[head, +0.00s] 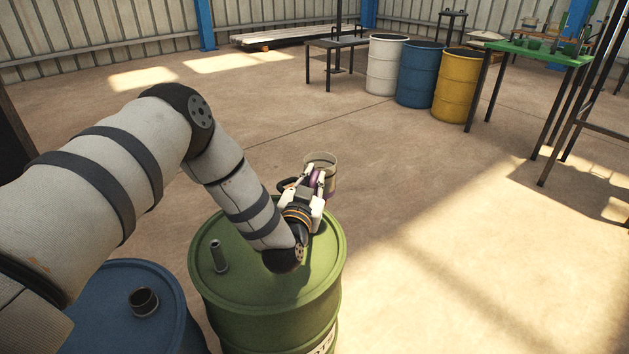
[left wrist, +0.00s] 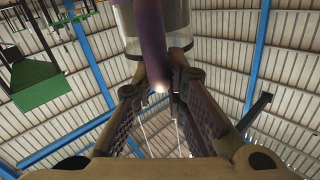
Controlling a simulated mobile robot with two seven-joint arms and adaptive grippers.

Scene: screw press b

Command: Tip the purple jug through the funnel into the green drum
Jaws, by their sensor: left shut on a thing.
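The green drum (head: 265,282) stands at the bottom middle of the head view, with a short upright pipe (head: 218,256) on its lid. My left gripper (head: 316,186) is above the far right part of the lid and is shut on the purple handle of the jug. The jug (head: 331,175) has a clear body and looks near upright, at or beyond the drum's far edge. In the left wrist view the purple handle (left wrist: 153,45) lies between the fingertips. A dark curved thing (head: 287,184) beside the gripper is partly hidden; I cannot tell if it is the funnel. My right gripper is not seen.
A blue drum (head: 112,279) with a short dark opening stands left of the green one, partly behind my arm. White, blue and yellow drums (head: 455,85) stand at the back. A green-topped table (head: 537,52) is at the right. The floor between is clear.

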